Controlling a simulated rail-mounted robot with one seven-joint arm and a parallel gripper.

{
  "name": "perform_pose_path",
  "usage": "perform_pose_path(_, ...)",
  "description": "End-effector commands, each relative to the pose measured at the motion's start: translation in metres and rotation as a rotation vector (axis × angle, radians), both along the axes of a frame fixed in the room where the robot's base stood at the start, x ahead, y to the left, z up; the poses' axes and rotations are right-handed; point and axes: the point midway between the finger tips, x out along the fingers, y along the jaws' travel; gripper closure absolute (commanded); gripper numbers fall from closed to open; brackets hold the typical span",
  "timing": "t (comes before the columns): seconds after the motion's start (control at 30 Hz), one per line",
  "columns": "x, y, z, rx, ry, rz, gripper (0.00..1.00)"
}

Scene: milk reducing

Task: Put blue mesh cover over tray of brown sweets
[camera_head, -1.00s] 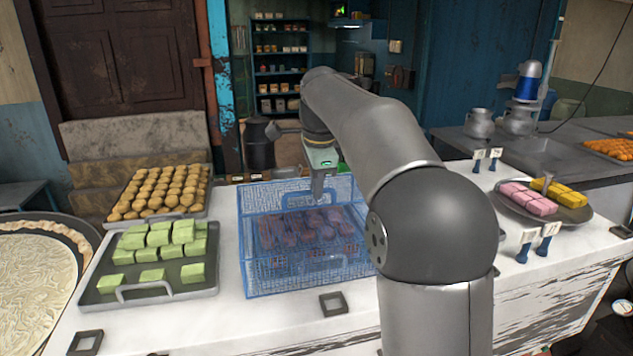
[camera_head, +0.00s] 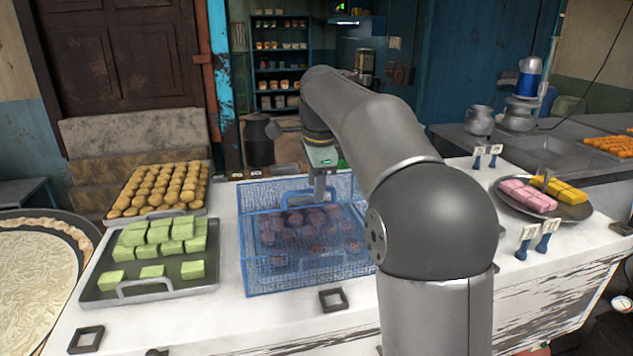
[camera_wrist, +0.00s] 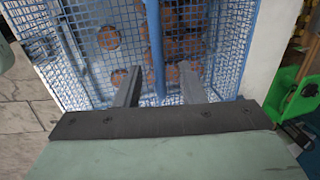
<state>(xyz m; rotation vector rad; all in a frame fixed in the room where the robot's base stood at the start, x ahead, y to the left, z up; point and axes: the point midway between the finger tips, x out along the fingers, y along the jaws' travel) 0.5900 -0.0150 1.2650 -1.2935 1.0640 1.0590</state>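The blue mesh cover (camera_head: 262,265) stands on the white counter in the middle of the head view. The brown sweets (camera_head: 310,222) show through its mesh, inside its outline. Their tray is mostly hidden by the mesh. My gripper (camera_head: 322,190) is at the top of the cover, pointing down. In the wrist view my gripper (camera_wrist: 158,75) has its two fingers apart, one on each side of a blue bar (camera_wrist: 153,40) of the cover, with visible gaps. The cover also shows below the fingers in the wrist view (camera_wrist: 228,50).
A tray of green sweets (camera_head: 170,290) and a tray of round golden sweets (camera_head: 160,214) stand to the left. A plate (camera_head: 572,212) with pink and yellow sweets is at the right, with small sign holders (camera_head: 525,240) near it. A small dark square frame (camera_head: 333,300) lies in front.

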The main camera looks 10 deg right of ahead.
Motion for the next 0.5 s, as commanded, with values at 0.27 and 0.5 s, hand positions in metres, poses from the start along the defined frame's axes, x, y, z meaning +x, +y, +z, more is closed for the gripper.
perform_pose_path(0.27, 0.000, 0.000, 0.001, 0.000, 0.001, 0.000, 0.65)
perform_pose_path(0.5, -0.006, 0.000, 0.031, 0.000, -0.003, 0.001, 0.65)
